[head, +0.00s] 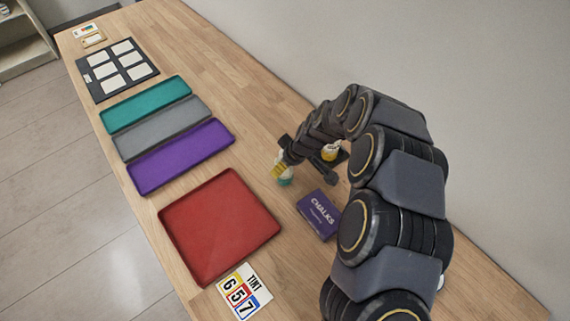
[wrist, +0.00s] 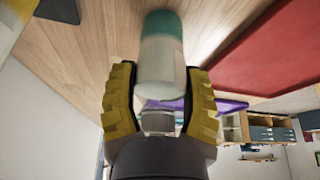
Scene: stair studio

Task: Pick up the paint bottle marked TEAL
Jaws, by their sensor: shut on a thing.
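A small pale bottle with a teal end (wrist: 162,62) is between the two yellow fingers of my gripper (wrist: 160,100), which is shut on it. In the head view the bottle (head: 286,180) shows only in part, below my gripper (head: 279,171), right of the purple tray. Its teal part points down there. No TEAL lettering is readable on it. I cannot tell whether its bottom touches the table.
A purple CHALKS box (head: 319,214) lies close to the right of the bottle. A yellow-marked bottle (head: 331,152) stands behind my gripper. Red (head: 218,228), purple (head: 180,157), grey (head: 160,128) and teal (head: 146,103) trays line the left. A TINT number card (head: 244,291) lies in front.

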